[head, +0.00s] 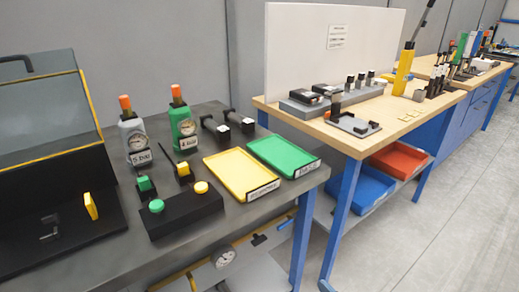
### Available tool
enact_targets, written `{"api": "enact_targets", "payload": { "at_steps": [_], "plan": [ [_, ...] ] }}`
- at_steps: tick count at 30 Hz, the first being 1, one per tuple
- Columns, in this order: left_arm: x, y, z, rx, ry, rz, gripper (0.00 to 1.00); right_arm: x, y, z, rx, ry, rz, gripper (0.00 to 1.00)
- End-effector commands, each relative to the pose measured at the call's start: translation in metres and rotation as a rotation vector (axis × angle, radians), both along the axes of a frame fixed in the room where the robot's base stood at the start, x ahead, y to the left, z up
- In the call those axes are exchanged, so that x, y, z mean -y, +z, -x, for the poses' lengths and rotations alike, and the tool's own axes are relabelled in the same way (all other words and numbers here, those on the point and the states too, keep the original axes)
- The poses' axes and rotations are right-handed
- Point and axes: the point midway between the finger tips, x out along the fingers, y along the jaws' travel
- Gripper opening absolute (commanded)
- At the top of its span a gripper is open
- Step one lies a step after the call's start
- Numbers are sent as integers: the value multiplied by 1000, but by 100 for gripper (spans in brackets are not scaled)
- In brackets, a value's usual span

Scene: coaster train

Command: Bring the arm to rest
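Neither of my grippers shows in the head view, and no part of either arm can be made out. A dark grey metal bench (295,208) fills the left and middle. On it lie an empty yellow tray (240,172) and an empty green tray (283,155), side by side, each with a label on its front edge. A black control box (182,214) with green and yellow buttons stands in front of them.
A dark enclosure with a clear, yellow-edged cover (45,95) stands at the left. A wooden-topped bench (350,145) with a white back panel (330,50) stands at the right. Blue (360,190) and red (400,160) bins sit below it. The grey floor (440,230) at right is clear.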

Motion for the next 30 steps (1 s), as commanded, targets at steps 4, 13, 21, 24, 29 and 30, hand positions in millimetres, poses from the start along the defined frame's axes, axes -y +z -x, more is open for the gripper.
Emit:
{"api": "enact_targets", "payload": {
  "at_steps": [4, 13, 21, 24, 29, 30],
  "plan": [
    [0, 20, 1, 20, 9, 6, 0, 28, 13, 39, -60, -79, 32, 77],
    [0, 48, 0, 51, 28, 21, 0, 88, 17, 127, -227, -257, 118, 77],
    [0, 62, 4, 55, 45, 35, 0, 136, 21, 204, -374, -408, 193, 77],
    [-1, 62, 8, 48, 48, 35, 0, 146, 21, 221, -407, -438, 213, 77],
    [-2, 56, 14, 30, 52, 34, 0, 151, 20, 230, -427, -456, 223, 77],
    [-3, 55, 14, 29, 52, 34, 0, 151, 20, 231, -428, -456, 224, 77]
  ]
}}
